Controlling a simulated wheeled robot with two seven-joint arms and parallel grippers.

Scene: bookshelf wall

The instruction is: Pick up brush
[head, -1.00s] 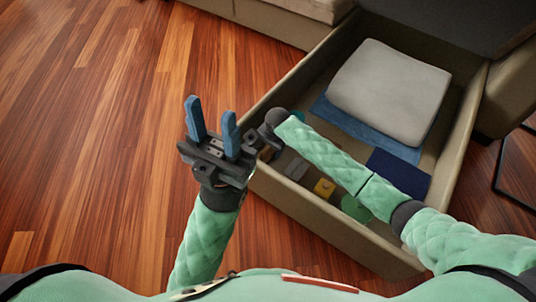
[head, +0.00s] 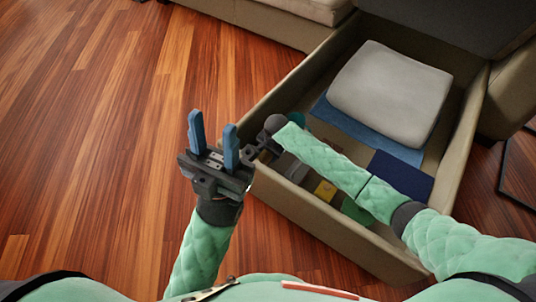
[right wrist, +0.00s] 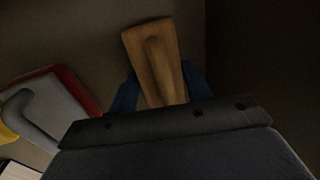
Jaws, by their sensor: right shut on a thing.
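The brush shows in the right wrist view as a tan wooden handle (right wrist: 150,48) with a groove along it. My right gripper (right wrist: 161,88) has its blue fingers on either side of the handle and is shut on it. The rest of the brush is hidden behind the gripper body. In the head view my right gripper (head: 260,153) is at the left inner wall of the open bin, mostly covered by its own wrist, and the brush cannot be made out there. My left gripper (head: 212,138) is open and empty, outside the bin above the floor.
The open beige bin (head: 330,225) holds a grey pillow (head: 390,92), a blue cloth (head: 365,133), a dark blue flat item (head: 400,175) and a small yellow item (head: 325,191). A red-edged item (right wrist: 75,82) lies left of the brush. Wooden floor at left is clear.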

